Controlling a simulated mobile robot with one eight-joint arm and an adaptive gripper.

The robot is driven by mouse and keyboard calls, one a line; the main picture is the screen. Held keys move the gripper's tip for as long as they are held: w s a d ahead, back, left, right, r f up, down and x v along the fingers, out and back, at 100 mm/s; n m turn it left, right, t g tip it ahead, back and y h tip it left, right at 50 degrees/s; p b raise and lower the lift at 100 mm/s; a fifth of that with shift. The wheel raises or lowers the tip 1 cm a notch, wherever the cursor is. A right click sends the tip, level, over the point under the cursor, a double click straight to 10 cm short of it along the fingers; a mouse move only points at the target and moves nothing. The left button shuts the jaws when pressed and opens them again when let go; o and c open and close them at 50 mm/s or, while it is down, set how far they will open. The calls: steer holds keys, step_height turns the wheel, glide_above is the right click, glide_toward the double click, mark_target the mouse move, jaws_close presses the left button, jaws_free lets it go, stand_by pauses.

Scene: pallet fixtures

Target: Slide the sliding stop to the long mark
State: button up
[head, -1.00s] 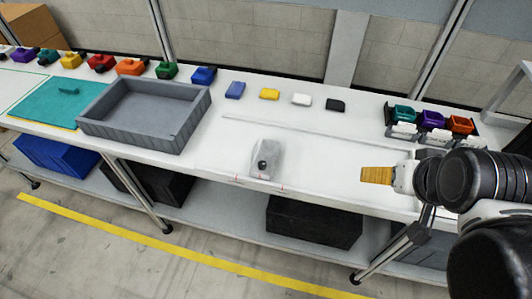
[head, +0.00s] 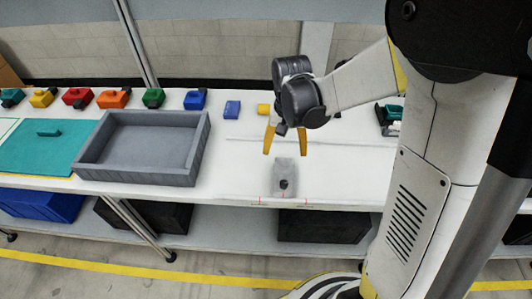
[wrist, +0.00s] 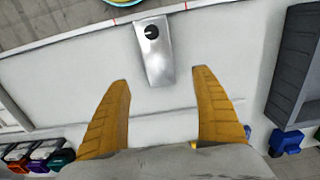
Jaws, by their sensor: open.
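The sliding stop (head: 285,173), a grey metal block with a black knob (head: 284,184), sits at the front of the white bench. Small marks show on the bench's front edge, one left (head: 261,199) and one right (head: 306,203) of the stop; they are too small to tell which is long. My gripper (head: 285,154) points down above and just behind the stop, with its yellow fingers apart. In the wrist view the stop (wrist: 156,62) lies beyond the fingertips, roughly in line with the gap between them (wrist: 160,76). Nothing is between the fingers.
A grey tray (head: 137,178) stands to the left, with a teal board (head: 35,148) beyond it. Coloured blocks, including a blue one (head: 232,109), line the back. Small bins (head: 389,116) are partly hidden behind my arm at right. Bench around the stop is clear.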

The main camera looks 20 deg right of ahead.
mark_target(284, 169)
step_height(284, 169, down, 10)
steer(key=b, duration=0.3)
steer(key=shift+d+f+b, duration=0.15)
steer(key=shift+f+b, duration=0.05)
steer(key=shift+b, duration=0.15)
steer(key=c, duration=1.4)
steer(key=a, duration=0.2)
steer(key=w+a, duration=0.1)
steer(key=a, duration=0.1)
steer(key=w+a, duration=0.1)
steer(key=a, duration=0.1)
steer(key=shift+a+b, duration=0.3)
steer(key=shift+a, duration=0.1)
steer(key=o, duration=1.4)
